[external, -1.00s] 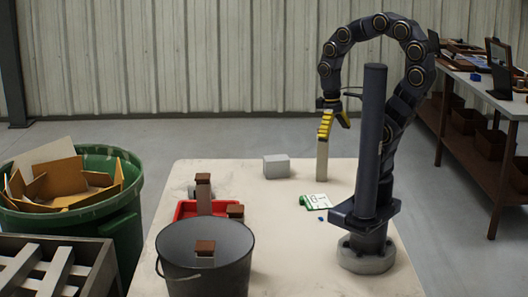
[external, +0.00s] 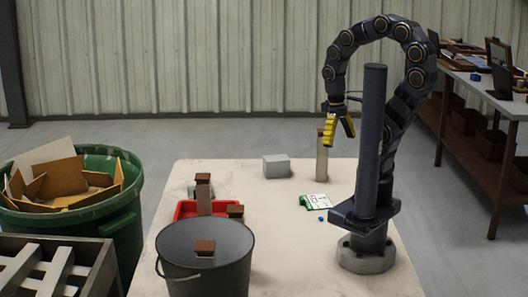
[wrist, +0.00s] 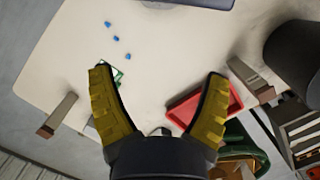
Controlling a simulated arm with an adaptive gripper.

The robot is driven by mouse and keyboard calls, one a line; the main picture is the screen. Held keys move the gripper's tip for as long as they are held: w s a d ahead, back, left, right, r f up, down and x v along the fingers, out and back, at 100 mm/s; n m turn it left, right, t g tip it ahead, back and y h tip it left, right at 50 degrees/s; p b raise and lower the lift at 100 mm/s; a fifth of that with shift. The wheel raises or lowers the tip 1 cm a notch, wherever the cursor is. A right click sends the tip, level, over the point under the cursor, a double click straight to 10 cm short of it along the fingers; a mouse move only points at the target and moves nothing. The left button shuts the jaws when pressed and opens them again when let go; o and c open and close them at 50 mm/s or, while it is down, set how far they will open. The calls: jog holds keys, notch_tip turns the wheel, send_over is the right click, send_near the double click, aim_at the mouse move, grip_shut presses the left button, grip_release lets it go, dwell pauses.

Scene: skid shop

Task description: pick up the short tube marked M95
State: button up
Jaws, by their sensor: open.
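No M95 marking is legible in either view, so I cannot tell which piece is the short tube. One tall one (external: 322,160) is at the back, close to my gripper in the external picture. A further brown top (external: 205,248) shows at the bucket. My gripper (external: 339,135) is open and empty, raised above the table's back. In the wrist view, its yellow fingers (wrist: 158,95) are spread, with one upright piece (wrist: 60,113) at left.
A red tray (external: 183,209), dark bucket (external: 180,263) and grey box (external: 277,167) occupy the table. A green-and-white card (external: 314,202) lies near my base, with small blue bits (wrist: 115,38) nearby. A green bin (external: 120,220) stands left. The table's middle is fairly clear.

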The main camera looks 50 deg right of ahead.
jog(key=w+a+f+m+g+y, duration=0.2)
jog(key=w+a+g+y, duration=0.1)
jog(key=w+a, duration=0.3)
jog(key=w+a+f+m+g+y, duration=0.1)
jog(key=w+a+f+g+y, duration=0.15)
jog(key=a, duration=0.45)
jog(key=w+a+f+m+g+y, duration=0.3)
jog(key=w+a+f+m+y, duration=0.3)
jog(key=a+f, duration=0.5)
jog(key=s+a+f+h, duration=0.1)
jog(key=s+a+f, duration=0.1)
jog(key=s+a, duration=0.1)
jog(key=shift+s+a+f, duration=0.3)
jog(key=shift+s+f, duration=0.05)
jog(key=shift+s, duration=0.3)
jog(key=c, duration=1.2)
